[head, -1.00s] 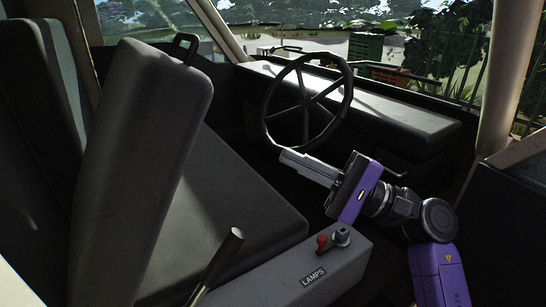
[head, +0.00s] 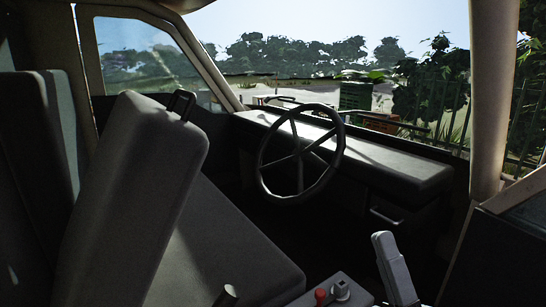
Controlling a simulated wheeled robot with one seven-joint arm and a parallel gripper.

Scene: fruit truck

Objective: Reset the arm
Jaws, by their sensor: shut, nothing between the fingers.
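The rest of my arm is below the frame.
The steering wheel (head: 301,150) and dashboard (head: 420,172) are beyond my gripper. The seat back (head: 135,190) and seat cushion (head: 215,245) fill the left. A lever (head: 228,295) stands at the bottom. The door pillar (head: 490,100) is to the right.

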